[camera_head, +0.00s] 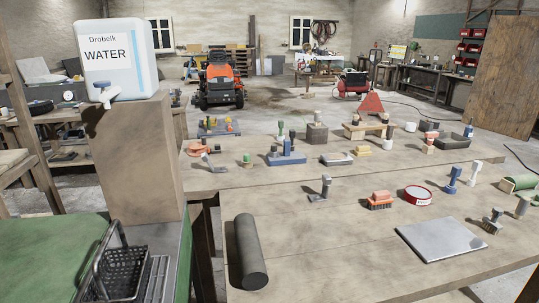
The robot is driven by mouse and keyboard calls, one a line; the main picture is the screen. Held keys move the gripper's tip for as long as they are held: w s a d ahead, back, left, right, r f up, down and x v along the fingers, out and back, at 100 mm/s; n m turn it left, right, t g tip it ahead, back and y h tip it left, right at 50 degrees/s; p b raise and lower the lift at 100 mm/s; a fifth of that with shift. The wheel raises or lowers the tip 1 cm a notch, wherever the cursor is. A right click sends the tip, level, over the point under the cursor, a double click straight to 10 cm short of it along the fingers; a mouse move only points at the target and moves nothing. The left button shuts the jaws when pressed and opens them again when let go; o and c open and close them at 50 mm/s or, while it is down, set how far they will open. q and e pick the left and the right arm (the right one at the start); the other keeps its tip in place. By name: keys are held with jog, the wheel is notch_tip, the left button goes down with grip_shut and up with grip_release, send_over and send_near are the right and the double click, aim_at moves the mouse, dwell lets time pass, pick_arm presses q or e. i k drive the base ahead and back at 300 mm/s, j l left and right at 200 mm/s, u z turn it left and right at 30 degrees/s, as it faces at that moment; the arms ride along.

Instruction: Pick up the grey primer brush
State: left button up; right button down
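A small grey brush (492,221) with an upright handle and dark bristles stands at the right of the wooden table (330,250), just right of a flat grey sheet. It looks like the grey primer brush, though it is small in view. Another grey tool (321,190) with an upright handle and a flat base stands mid-table; its exact kind is hard to tell. An orange-topped brush (380,200) with dark bristles is between them. Neither of my grippers shows in the head view.
A flat grey sheet (441,239), a dark cylinder (250,252) and a red-rimmed tin (417,195) lie on the table. Several blocks and tools crowd its far side. A water container (118,60) and a wire basket (116,270) are at left. The front middle is clear.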

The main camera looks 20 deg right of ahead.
aim_at(491, 225)
jog(key=z, duration=2.25)
